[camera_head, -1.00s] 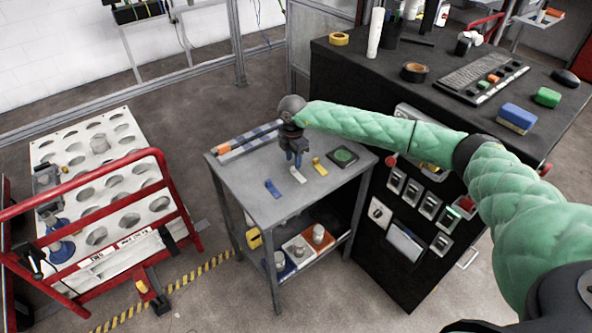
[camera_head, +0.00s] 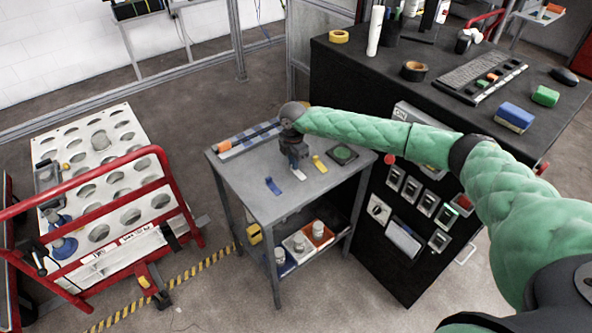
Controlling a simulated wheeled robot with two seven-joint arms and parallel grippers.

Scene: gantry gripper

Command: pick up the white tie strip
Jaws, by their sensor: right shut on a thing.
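The white tie strip (camera_head: 299,174) lies on the top of the small grey table (camera_head: 262,189), between a blue strip (camera_head: 273,186) and a yellow strip (camera_head: 319,164). My right gripper (camera_head: 296,165) points down over the white strip. It is shut on the strip's far end, and the near end shows below the fingers. The fingertips are small and partly hidden by the gripper body. My left gripper does not show.
A black square with a green disc (camera_head: 343,154) lies right of the strips. A black workbench (camera_head: 420,110) stands close on the right.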

